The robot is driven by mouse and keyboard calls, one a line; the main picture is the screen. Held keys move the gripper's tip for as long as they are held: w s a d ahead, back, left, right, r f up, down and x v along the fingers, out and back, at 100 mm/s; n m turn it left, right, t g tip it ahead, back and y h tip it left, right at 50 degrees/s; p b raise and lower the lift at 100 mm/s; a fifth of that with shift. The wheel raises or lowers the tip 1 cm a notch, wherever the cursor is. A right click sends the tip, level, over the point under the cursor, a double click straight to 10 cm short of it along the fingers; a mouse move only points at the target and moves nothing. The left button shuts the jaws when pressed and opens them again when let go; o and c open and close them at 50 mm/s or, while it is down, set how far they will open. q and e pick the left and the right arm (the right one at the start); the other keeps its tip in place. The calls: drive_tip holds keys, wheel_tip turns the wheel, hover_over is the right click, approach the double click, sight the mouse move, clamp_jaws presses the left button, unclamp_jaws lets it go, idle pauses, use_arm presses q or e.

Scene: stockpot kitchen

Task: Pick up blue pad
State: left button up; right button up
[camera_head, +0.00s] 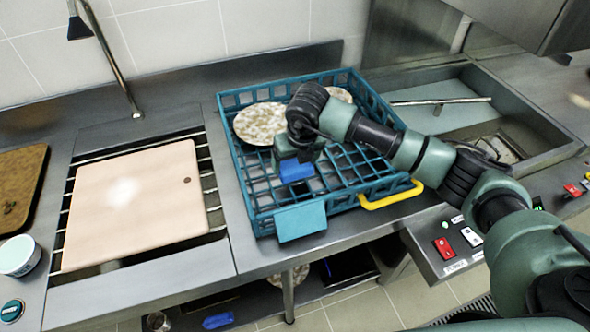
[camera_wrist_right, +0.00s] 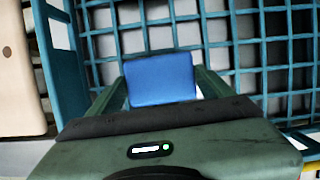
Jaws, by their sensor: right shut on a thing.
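The blue pad (camera_head: 296,170) is between the fingers of my right gripper (camera_head: 297,168), above the floor of the teal crate (camera_head: 262,222). In the right wrist view the pad (camera_wrist_right: 160,80) fills the gap between the two green fingers of the gripper (camera_wrist_right: 160,88), which is shut on it. The crate's grid (camera_wrist_right: 230,52) lies behind the pad. The head view does not show clearly whether the pad touches the crate floor. My left gripper is not in view.
Stained plates (camera_head: 261,123) stand at the crate's back. The crate has a yellow handle (camera_head: 391,195) and a teal front panel (camera_head: 300,221). A pink cutting board (camera_head: 140,204) lies left on a rack. A sink (camera_head: 490,125) is right. A faucet (camera_head: 112,60) rises behind the board.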

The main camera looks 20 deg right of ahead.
sight(295, 165)
wheel_tip(295, 165, up, 17)
drive_tip(key=b, duration=0.3)
drive_tip(key=shift+f, duration=0.1)
